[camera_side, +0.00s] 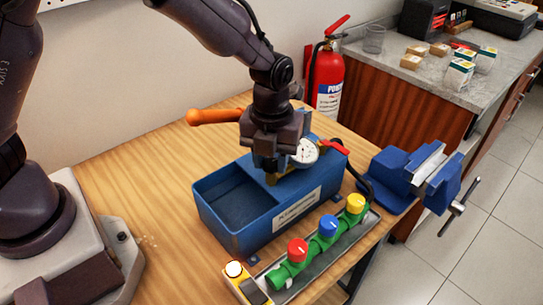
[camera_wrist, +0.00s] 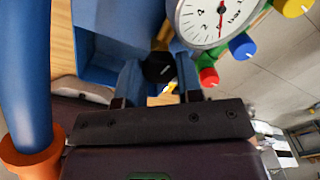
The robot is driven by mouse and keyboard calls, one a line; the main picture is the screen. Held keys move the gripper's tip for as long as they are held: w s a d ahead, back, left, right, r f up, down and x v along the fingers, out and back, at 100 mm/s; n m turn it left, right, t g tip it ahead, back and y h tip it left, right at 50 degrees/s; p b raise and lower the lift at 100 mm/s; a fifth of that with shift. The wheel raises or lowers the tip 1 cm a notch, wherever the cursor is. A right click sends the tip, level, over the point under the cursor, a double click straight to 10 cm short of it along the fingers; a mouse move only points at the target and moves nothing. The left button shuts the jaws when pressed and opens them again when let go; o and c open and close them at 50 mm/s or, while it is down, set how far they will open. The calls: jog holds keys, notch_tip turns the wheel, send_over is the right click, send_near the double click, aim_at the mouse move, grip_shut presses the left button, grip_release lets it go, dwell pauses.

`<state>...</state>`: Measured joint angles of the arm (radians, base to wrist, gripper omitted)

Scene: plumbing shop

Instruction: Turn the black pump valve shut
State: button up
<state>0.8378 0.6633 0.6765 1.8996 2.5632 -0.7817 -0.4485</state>
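The black pump valve (camera_wrist: 158,68) is a round dark knob on the blue test pump. It shows in the wrist view between the two fingers of my gripper (camera_wrist: 157,75). The fingers are apart, one on each side of the knob, with a small gap seeming to show; whether either touches it is unclear.
The orange pump handle (camera_side: 215,116) sticks out left behind my gripper. A red lever (camera_side: 335,147) is right of the gauge. A green manifold with red (camera_side: 297,250), blue (camera_side: 328,226) and yellow (camera_side: 355,203) knobs lies in front. A blue vise (camera_side: 415,178) stands right.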

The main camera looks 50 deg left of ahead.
jog(key=shift+c, duration=0.7)
jog(key=shift+m, duration=0.3)
jog(key=m, duration=0.3)
jog(key=shift+m, duration=0.3)
jog(key=m, duration=0.3)
jog(key=shift+m, duration=0.3)
jog(key=m, duration=0.4)
jog(key=shift+m, duration=2)
jog(key=o, duration=0.6)
